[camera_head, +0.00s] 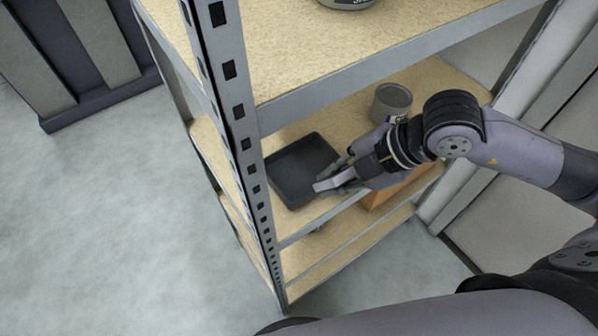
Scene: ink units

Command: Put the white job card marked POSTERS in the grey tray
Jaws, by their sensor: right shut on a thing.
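The dark grey tray (290,180) lies on a middle shelf board, just behind the front upright. My right gripper (331,178) reaches in from the right and is over the tray's right side. It is shut on a pale flat thing (326,186), which looks like the white job card. It is seen at a steep angle and no lettering can be read. The gripper hides part of the tray's right rim. I see nothing lying in the visible part of the tray. My left gripper is not in view.
A grey cylindrical can (391,102) stands on the same shelf behind my right gripper. The shelf's metal front upright (232,110) and upper board (320,45) are close to the tray. An orange-brown box (385,195) shows below my wrist. The floor at left is clear.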

